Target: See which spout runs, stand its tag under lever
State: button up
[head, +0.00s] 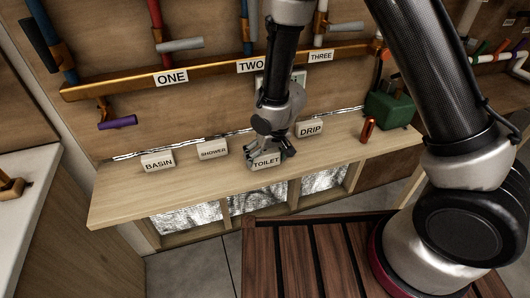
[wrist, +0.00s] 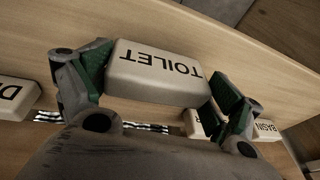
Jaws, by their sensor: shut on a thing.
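The TOILET tag (head: 266,160), a cream block with black letters, is at the front middle of the wooden shelf. My gripper (head: 272,150) is shut on it from above; the wrist view also shows the TOILET tag (wrist: 155,75) between my fingers (wrist: 158,82). I cannot tell whether it touches the shelf. The BASIN tag (head: 158,162) and SHOWER tag (head: 212,149) stand to its left, the DRIP tag (head: 310,128) to its right. Signs ONE (head: 171,77), TWO (head: 250,65) and THREE (head: 320,56) are on a copper rail. A grey lever (head: 180,44) is above the rail. No running water is clear.
The shelf (head: 125,205) is bare at its front left. A copper cylinder (head: 367,129) and a green box (head: 390,108) stand at its right. A purple-handled lever (head: 117,122) hangs below the rail at left. A slatted wooden surface (head: 310,260) is in front.

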aim_at(266, 154)
dwell(0.3)
jog(key=o, duration=0.7)
jog(key=shift+v, duration=3.75)
